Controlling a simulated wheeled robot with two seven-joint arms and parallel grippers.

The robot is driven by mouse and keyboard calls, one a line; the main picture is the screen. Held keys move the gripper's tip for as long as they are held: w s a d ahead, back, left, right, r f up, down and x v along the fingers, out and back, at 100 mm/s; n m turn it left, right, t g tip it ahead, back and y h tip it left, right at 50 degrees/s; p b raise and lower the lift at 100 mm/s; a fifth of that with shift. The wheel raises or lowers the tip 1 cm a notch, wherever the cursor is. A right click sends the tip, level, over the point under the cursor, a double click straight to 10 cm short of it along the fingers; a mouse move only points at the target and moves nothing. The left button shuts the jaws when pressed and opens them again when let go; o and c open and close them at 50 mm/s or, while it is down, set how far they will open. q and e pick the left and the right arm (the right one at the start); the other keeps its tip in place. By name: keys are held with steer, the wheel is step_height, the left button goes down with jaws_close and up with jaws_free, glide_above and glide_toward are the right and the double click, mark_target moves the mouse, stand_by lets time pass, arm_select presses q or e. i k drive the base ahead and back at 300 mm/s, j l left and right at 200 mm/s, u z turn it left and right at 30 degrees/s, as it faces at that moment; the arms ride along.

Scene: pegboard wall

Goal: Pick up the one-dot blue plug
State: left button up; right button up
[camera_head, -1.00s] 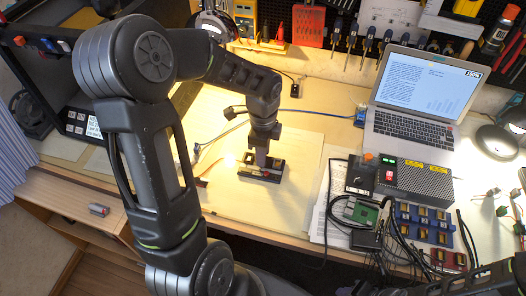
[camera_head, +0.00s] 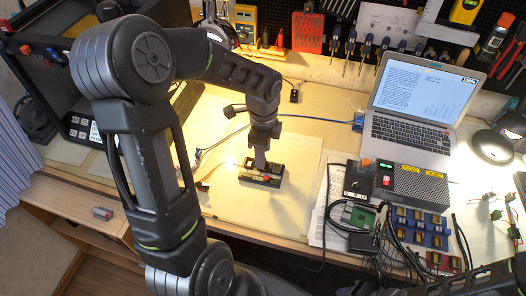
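My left arm comes in from the left and its gripper (camera_head: 260,164) points down at a small black device (camera_head: 262,181) on the pale work mat. The fingertips are at or just above the device; whether they touch it, and whether they are open or shut, is too small to tell. A blue cable (camera_head: 290,115) runs behind the gripper to a blue end piece (camera_head: 359,121) near the laptop. Blue blocks with tan parts (camera_head: 420,226) lie at the right. No dot markings can be made out, so I cannot tell which piece is the one-dot blue plug.
An open laptop (camera_head: 411,133) stands at the back right. In front of it are a dark control box (camera_head: 415,186), a green circuit board (camera_head: 352,211) and tangled black cables. A black cabinet (camera_head: 40,62) stands at the left. The pale mat (camera_head: 295,205) is mostly clear.

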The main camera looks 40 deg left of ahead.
mark_target(198, 156)
steer(key=k, duration=1)
